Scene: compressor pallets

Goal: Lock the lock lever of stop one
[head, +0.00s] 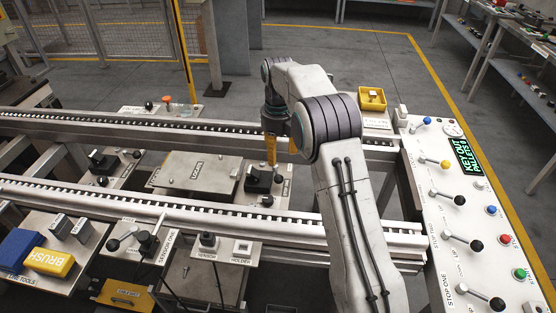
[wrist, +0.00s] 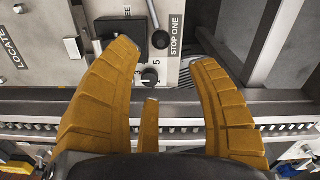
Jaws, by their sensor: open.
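The stop one unit sits between the conveyor rails, marked by a STOP ONE label (wrist: 176,37). In the wrist view it has a black block (wrist: 121,27), a silver lever with a black ball end (wrist: 160,40), and a small black knob (wrist: 149,75) beside the digits 4 and 5. The black block also shows in the head view (head: 259,180). My gripper (wrist: 165,60) is open and empty, its orange fingers spread on either side of the lever ball and small knob. In the head view, my gripper (head: 281,148) hangs above the unit. I cannot tell whether the lever is locked.
A steel plate (head: 197,172) marked LOCATE lies left of the unit. The near conveyor rail (head: 160,197) runs below it, and the far rail (head: 150,127) runs behind. A control panel (head: 425,160) at right carries levers, one labelled STOP ONE (head: 474,295). A yellow bin (head: 372,99) stands behind.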

